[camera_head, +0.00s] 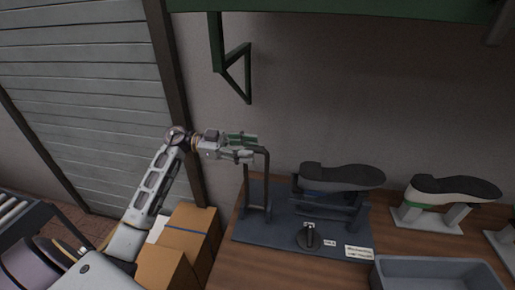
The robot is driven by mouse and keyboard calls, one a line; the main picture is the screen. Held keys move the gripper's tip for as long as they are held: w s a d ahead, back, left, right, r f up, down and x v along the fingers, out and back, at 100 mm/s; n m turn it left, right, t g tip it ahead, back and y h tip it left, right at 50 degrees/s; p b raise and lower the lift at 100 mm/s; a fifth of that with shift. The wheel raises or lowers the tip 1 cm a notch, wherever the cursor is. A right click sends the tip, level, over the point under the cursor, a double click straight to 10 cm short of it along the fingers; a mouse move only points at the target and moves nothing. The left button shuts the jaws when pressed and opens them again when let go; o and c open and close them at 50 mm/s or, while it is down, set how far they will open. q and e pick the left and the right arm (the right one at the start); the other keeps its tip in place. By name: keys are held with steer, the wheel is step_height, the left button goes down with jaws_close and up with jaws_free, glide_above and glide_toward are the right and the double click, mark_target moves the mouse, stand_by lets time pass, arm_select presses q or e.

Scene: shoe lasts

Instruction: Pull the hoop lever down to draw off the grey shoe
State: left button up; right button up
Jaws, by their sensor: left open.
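The grey shoe (343,177) sits sole up on a stand fixed to a dark base plate (275,233) on the wooden table. The hoop lever (268,180) is a dark bent bar standing upright at the left of the plate, beside the shoe. My left gripper (257,146) is open, its fingers pointing right at the top of the hoop lever. In this view the fingers overlap the top bar; I cannot tell whether they touch it. My right gripper is not in view.
A black and white shoe (455,188) sits on another stand to the right. A grey tray (440,262) lies at the front right. A small dark knob (309,238) stands on the plate. Cardboard boxes (188,240) stand left of the table. A green bracket (236,65) hangs on the wall above.

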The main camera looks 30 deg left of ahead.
mark_target(266, 151)
arm_select(q)
steer(key=shift+x, duration=1.55)
jaws_close()
